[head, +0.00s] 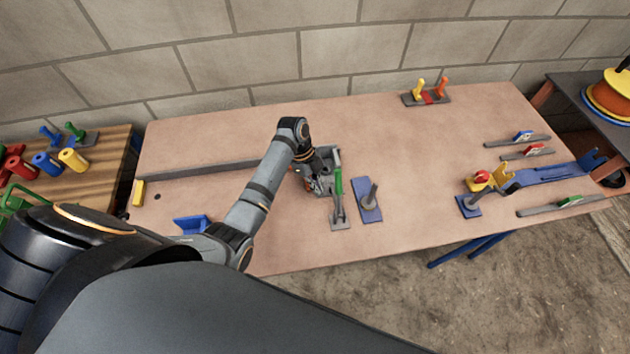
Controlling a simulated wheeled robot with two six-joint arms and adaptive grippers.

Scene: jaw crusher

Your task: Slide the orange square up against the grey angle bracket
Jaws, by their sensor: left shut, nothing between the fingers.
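My left gripper (320,185) is shut and empty, low over the middle of the table, pointing down. A small grey piece (334,158) stands close behind and to the right of its fingers; I cannot tell if this is the angle bracket. A long dark grey bar (205,169) lies on the table to the left, passing behind my left arm. I cannot make out the orange square; my gripper hides part of this spot, and only small red-orange bits show beside it. Contact there cannot be told. My right gripper is out of view.
A clamp with a green handle (339,182) and a blue plate with a grey post (367,200) stand just right of the gripper. A blue bin (191,224) is front left. A peg block (427,99) stands at the back.

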